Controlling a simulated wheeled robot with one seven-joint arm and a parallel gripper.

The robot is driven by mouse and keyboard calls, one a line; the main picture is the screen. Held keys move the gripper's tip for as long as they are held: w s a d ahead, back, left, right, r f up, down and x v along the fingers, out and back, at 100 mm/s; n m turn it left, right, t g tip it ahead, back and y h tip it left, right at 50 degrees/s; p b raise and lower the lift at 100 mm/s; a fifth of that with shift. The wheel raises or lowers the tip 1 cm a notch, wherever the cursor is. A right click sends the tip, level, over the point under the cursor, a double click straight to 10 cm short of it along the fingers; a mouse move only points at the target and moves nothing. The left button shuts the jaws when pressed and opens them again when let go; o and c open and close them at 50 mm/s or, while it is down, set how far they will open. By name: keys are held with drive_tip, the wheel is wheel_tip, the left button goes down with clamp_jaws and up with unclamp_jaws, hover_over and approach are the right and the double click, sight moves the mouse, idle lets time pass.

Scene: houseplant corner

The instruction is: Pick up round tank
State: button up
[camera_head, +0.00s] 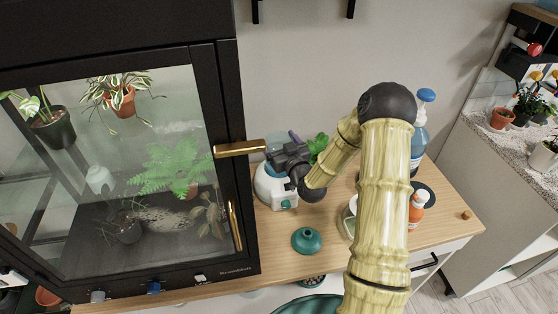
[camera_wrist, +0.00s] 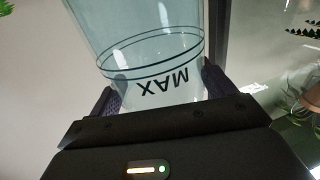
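The round tank is a clear blue-grey cylinder marked "MAX". In the wrist view the tank (camera_wrist: 150,45) fills the space between my fingers, and its lettering appears upside down. One dark finger lies against each side of it, so my gripper (camera_wrist: 160,92) looks shut on it. In the head view my gripper (camera_head: 276,152) is beside the glass cabinet, and the bluish tank (camera_head: 273,139) shows partly behind it. A white rounded base (camera_head: 267,186) is just below. I cannot tell whether the tank still touches the base.
The black glass cabinet (camera_head: 223,125) with its brass handle (camera_head: 240,149) stands close to the left of my gripper.

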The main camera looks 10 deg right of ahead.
drive_tip(key=c, duration=1)
drive_tip(key=shift+r, duration=0.1)
wheel_tip(320, 180, up, 10)
drive_tip(key=shift+f+b, duration=0.1)
drive_tip(key=shift+b, duration=0.35)
